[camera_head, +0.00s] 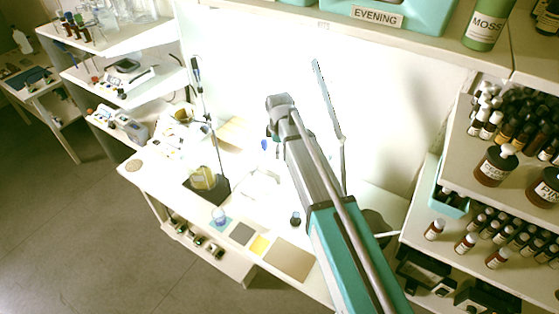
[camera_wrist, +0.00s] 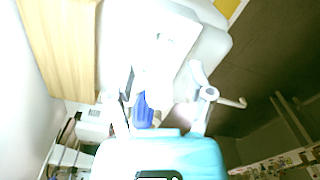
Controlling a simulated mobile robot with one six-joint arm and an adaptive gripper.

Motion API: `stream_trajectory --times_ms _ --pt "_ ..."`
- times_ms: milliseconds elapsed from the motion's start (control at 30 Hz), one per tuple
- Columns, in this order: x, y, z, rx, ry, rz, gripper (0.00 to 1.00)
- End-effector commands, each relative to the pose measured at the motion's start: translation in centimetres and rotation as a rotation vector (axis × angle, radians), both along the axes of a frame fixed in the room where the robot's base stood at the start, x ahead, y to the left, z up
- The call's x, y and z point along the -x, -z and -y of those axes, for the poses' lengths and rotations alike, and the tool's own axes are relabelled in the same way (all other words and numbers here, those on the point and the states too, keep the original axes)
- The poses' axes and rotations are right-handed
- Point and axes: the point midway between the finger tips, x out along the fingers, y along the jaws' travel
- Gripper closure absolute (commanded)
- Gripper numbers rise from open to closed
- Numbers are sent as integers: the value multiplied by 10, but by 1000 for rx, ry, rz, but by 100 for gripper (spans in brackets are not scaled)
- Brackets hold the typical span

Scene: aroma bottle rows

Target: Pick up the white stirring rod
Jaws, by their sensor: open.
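I cannot make out the white stirring rod with certainty in either view. My gripper (camera_head: 274,132) hangs over the white bench, at the end of my arm, and its fingers are mostly hidden in the head view. In the wrist view my gripper (camera_wrist: 165,100) is open, with nothing seen held between its fingers. A blue piece (camera_wrist: 143,110) shows near the fingers there; I cannot tell what it belongs to. A pale thin bar sticks out to the right of the right finger.
The white bench (camera_head: 150,175) carries a dark stand (camera_head: 206,189) with a yellowish vessel, a small dark jar (camera_head: 296,218) and flat coloured squares. Shelves of bottles (camera_head: 494,167) stand at the right. A teal holder marked EVENING (camera_head: 420,12) is on the upper shelf.

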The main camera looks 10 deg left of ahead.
Motion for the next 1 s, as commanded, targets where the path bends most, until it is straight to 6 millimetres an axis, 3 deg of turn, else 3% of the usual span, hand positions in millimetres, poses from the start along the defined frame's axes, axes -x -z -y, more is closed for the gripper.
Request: stream_trajectory --times_ms 467,800,1000 --pt "0 0 0 0 0 0 34" --pt "0 0 0 0 0 0 97" --pt "0 0 0 0 0 0 100"
